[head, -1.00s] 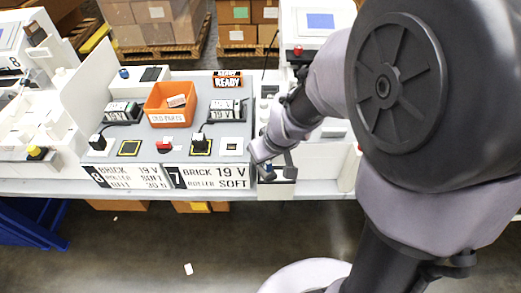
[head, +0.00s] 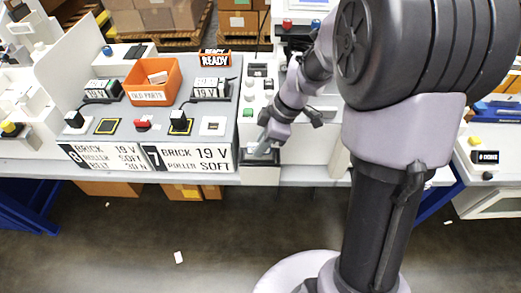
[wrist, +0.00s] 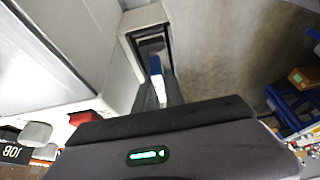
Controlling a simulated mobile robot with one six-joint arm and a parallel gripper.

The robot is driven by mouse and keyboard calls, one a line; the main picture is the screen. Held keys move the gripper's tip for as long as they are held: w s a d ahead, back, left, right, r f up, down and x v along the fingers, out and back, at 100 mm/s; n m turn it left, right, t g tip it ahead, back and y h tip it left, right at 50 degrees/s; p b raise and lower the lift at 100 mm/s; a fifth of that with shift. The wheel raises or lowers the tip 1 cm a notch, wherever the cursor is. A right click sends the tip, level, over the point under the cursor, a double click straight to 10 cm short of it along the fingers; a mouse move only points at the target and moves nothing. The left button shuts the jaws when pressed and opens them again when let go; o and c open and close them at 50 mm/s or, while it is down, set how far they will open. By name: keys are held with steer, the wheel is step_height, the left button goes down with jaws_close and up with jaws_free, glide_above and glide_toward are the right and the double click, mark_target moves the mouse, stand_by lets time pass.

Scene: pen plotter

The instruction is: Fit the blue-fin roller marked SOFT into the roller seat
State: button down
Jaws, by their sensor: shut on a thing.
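My gripper (head: 264,146) is at the front edge of the bench, just above a small grey open-topped holder (head: 260,174). In the wrist view my gripper (wrist: 160,92) is shut on a narrow blue-and-white piece (wrist: 155,65), which looks like the blue-fin roller. Its SOFT marking cannot be read. The holder (wrist: 130,48) lies just beyond the fingertips in the wrist view, with a dark inside. I cannot tell whether the piece touches it. No part can be surely identified as the roller seat.
A sign reading 7, BRICK 19 V, ROLLER SOFT (head: 190,158) is on the bench front left of the gripper. An orange OLD PARTS bin (head: 151,95) stands behind it. A white machine panel with buttons (head: 250,112) rises behind the gripper. Open floor lies in front.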

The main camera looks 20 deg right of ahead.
steer(key=shift+f, duration=0.2)
steer(key=c, duration=1.4)
jaws_free()
steer(key=shift+r, duration=0.1)
steer(key=p+v, duration=0.5)
steer(key=v, duration=0.7)
steer(key=s+a+r+m+t+h, duration=0.1)
steer(key=s+a+r+m, duration=0.3)
steer(key=s+m, duration=0.4)
steer(key=s+a+r+m+t+h, duration=0.1)
steer(key=s+a+r+m+t, duration=0.2)
steer(key=s+m, duration=0.6)
steer(key=shift+s+a+r+m, duration=0.25)
steer(key=shift+a+r+m, duration=0.55)
steer(key=shift+r+m, duration=0.15)
